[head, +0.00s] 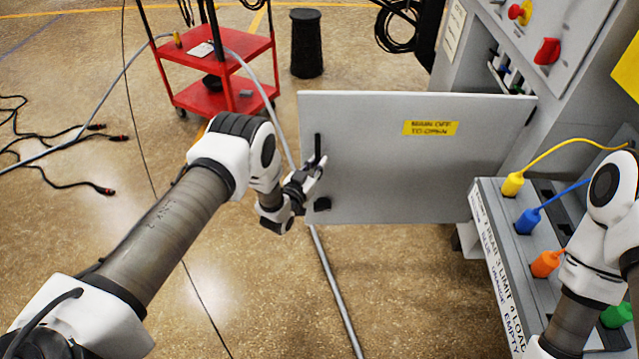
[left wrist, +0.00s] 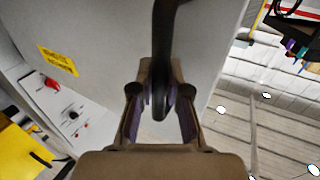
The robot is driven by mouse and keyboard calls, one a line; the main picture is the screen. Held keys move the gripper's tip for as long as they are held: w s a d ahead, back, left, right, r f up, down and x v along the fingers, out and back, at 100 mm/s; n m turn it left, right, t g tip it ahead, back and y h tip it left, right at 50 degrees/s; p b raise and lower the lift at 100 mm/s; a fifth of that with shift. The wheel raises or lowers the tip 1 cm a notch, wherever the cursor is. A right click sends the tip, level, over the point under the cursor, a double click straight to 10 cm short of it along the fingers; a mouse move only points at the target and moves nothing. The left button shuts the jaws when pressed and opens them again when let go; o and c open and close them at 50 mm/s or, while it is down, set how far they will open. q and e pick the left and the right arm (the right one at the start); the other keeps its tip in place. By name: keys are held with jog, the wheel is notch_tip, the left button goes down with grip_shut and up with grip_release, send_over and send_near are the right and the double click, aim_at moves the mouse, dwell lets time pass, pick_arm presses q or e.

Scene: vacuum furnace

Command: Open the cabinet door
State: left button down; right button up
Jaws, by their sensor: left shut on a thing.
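The grey cabinet door (head: 390,165) stands swung out from the cabinet (head: 580,90), with a yellow label (head: 430,128) near its top. Its black handle (head: 318,148) is upright near the door's left edge. My left gripper (head: 312,172) is at this handle. In the left wrist view the black handle (left wrist: 163,60) runs down between the two fingers of my left gripper (left wrist: 160,105), which is shut on it. My right arm shows at the right edge of the head view; its gripper is out of view.
A panel with yellow (head: 512,184), blue (head: 527,221) and orange (head: 546,263) plugs stands at the right. A red cart (head: 225,95) and a black bin (head: 306,45) stand behind the door. Cables (head: 60,150) lie on the floor at left. A grey hose crosses the floor below the door.

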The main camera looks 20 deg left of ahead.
pick_arm(q)
jog(key=shift+d+f, duration=0.1)
jog(key=c, duration=1.1)
grip_release()
jog(key=shift+c, duration=0.2)
jog(key=s+a, duration=0.1)
jog(key=s, duration=1)
jog(key=shift+s+a, duration=0.35)
jog(key=shift+s, duration=0.05)
